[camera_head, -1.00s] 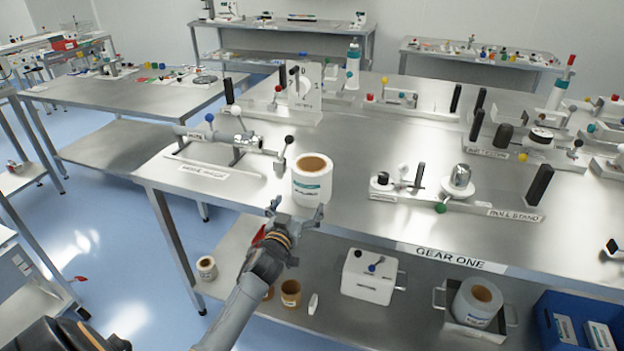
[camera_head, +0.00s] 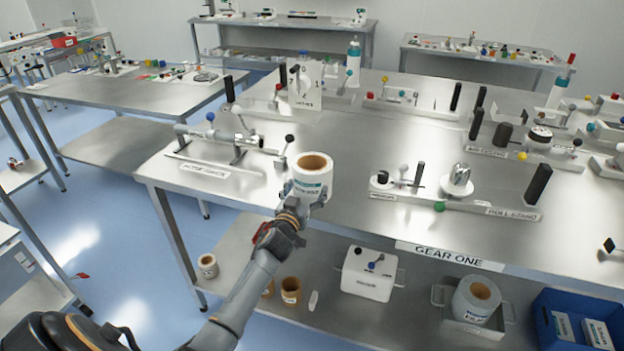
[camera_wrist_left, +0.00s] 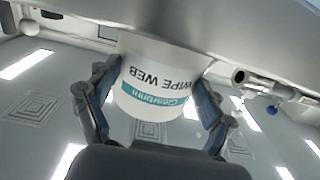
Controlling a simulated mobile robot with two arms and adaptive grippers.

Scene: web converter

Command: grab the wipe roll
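The wipe roll (camera_head: 313,180) is a white roll with a brown cardboard core and a teal-and-black label. It stands upright near the front left edge of the middle table. My left gripper (camera_head: 306,193) is at its lower front, with fingers on either side. In the left wrist view the roll (camera_wrist_left: 155,85) fills the space between the two fingers, its label upside down. The fingers lie at or very near its sides; I cannot tell whether they are closed on it. My right gripper is not in view.
A clamp-like fixture (camera_head: 238,140) with a black-knobbed lever stands just left of the roll. A roll stand (camera_head: 456,184) is to the right. The lower shelf holds a white box (camera_head: 368,277), another large roll (camera_head: 476,302) and a blue bin (camera_head: 545,318).

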